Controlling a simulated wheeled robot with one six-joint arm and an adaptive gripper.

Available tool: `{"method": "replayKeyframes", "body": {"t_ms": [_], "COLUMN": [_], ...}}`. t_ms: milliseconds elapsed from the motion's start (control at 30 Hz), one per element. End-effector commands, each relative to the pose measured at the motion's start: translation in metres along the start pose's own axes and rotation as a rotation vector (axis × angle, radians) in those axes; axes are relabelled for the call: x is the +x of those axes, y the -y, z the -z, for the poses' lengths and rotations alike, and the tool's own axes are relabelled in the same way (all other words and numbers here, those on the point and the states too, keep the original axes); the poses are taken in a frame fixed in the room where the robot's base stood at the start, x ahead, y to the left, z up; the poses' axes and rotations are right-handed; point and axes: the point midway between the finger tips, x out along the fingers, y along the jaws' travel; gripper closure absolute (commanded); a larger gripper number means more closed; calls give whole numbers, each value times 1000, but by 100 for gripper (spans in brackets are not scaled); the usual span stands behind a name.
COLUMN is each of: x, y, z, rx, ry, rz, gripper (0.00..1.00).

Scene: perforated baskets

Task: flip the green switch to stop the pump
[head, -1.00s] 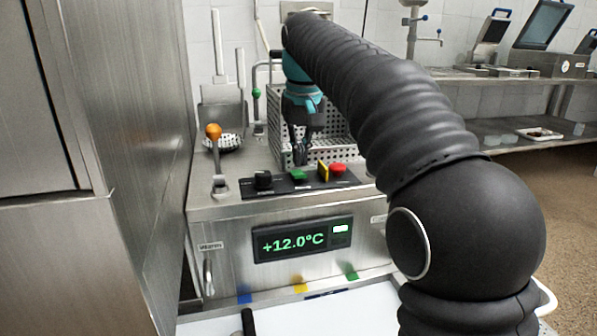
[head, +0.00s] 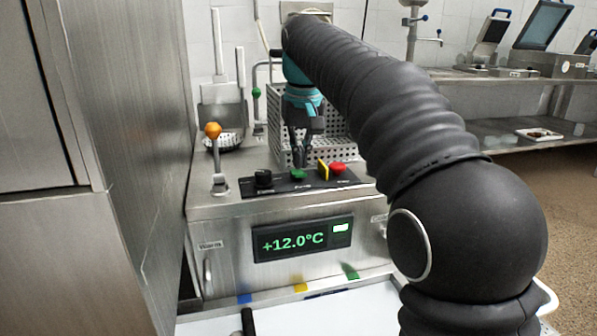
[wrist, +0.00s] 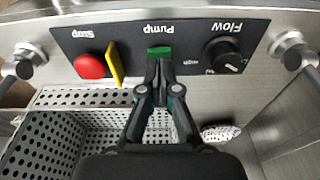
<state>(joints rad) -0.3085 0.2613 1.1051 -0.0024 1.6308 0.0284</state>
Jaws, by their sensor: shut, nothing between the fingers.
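The green switch (head: 298,174) sits in the middle of the black control panel (head: 332,183), between the black knob and the red button. In the wrist view the green switch (wrist: 159,51) lies under the label "Pump", just beyond my fingertips. My gripper (head: 301,163) points down over the switch, its fingers together and empty. It also shows in the wrist view (wrist: 158,66), with its tips at the switch's edge. I cannot tell whether they touch it, and they hide part of it.
A red stop button (wrist: 90,66) with a yellow guard (wrist: 115,65) stands beside the switch. A black flow knob (wrist: 224,54) is on the other side. Perforated baskets (wrist: 45,138) stand behind the panel. An orange-knobbed lever (head: 213,131) rises at the left.

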Motion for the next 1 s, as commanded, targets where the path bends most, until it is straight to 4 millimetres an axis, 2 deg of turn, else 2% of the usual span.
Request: {"method": "replayKeyframes", "body": {"t_ms": [1000], "x": [14], "y": [0], "z": [-2], "rx": [0], "ry": [1], "rz": [0], "gripper": [100]}}
